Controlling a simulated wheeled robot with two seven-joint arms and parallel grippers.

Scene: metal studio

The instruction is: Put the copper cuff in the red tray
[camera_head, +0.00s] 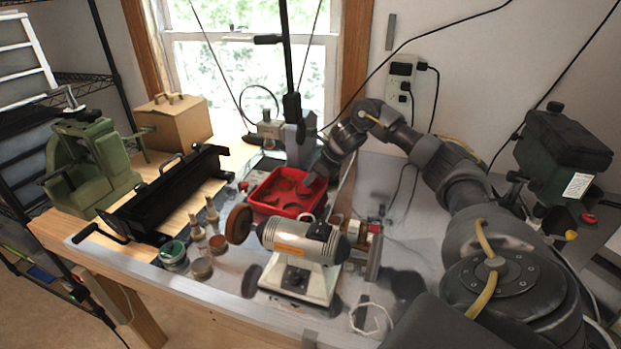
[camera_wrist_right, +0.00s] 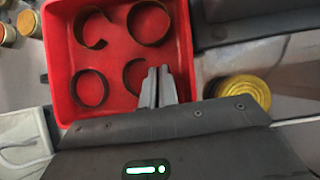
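The red tray (camera_head: 259,207) stands on the bench below the window; it also fills the upper left of the right wrist view (camera_wrist_right: 64,60). Several brownish cuffs lie in it: an open one (camera_wrist_right: 77,27) at upper left, one (camera_wrist_right: 129,22) at upper right, one (camera_wrist_right: 74,88) at lower left, and one (camera_wrist_right: 126,74) beside my fingers. Their metals look alike, so I cannot tell which is copper. My right gripper (camera_wrist_right: 158,72) reaches over the tray's near right part, its fingers close together, overlapping that last cuff's right side. Whether they grip it is hidden. My left gripper is out of view.
A bench grinder (camera_head: 300,255) stands in front of the tray. A black sheet bender (camera_head: 170,195) and small jars (camera_head: 172,253) are to the left. A pale open ring (camera_head: 368,331) lies at the front. A yellow coil (camera_wrist_right: 245,92) sits right of the tray.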

